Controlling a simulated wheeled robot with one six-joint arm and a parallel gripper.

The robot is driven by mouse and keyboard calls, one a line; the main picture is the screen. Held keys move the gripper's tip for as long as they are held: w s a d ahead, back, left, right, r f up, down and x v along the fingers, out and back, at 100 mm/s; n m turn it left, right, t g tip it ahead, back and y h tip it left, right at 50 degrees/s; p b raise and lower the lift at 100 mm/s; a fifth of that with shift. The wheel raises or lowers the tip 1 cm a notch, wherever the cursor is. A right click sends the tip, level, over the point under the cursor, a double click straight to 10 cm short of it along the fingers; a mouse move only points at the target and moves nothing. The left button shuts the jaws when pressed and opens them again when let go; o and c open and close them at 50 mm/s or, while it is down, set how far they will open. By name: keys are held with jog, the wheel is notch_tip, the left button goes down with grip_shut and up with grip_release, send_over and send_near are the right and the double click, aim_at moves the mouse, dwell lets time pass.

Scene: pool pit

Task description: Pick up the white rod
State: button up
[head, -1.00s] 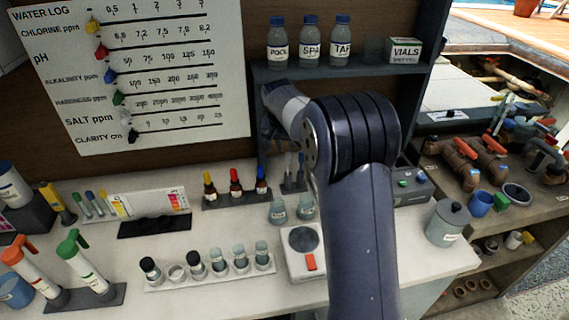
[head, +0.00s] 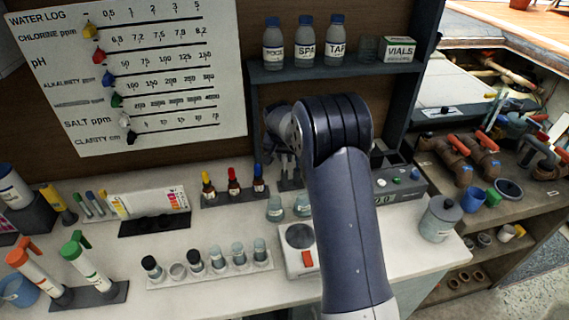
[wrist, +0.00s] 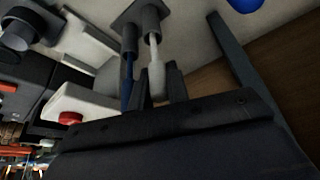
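In the wrist view the white rod (wrist: 156,72) stands in one tube of a small dark stand (wrist: 151,22), with a blue rod (wrist: 128,92) in the tube beside it. The rod's thick pale end lies between the two dark fingers of my gripper (wrist: 160,88). The fingers look open, with a small gap beside the rod; contact cannot be made out. In the head view my arm reaches to the back of the counter below the shelf. The stand (head: 290,183) shows there partly, and my arm hides much of the gripper and rod.
Dropper bottles (head: 233,182) stand left of the stand, and small glass jars (head: 275,208) stand in front. A scale (head: 300,240) and a sample vial rack (head: 215,266) are nearer. A grey meter box (head: 400,185) is at right. The shelf (head: 330,68) with bottles hangs above.

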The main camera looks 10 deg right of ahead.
jog(key=shift+c, duration=1.2)
jog(key=shift+r, duration=0.2)
notch_tip(320, 180, up, 10)
jog(key=shift+f+b, duration=0.15)
jog(key=shift+b, duration=0.95)
jog(key=shift+o, duration=1.2)
grip_shut()
